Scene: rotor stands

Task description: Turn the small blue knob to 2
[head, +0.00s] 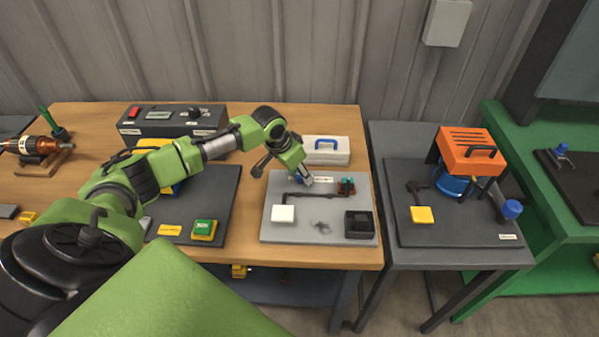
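My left gripper (303,179) is at the upper part of a light grey board (275,236) on the wooden table. A small bit of blue, likely the small blue knob (298,179), shows right at its fingertips. The gripper and wrist cover most of it. I cannot tell whether the fingers are closed on it or only beside it, and the knob's numbers and setting are too small to read. My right gripper is not in view.
The grey board also carries a white block (283,214), a black box (359,225) and a teal part (347,185). A white case (326,150) stands behind it. A dark board with a green button (204,229) lies to the left. An orange-topped machine (469,149) stands to the right.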

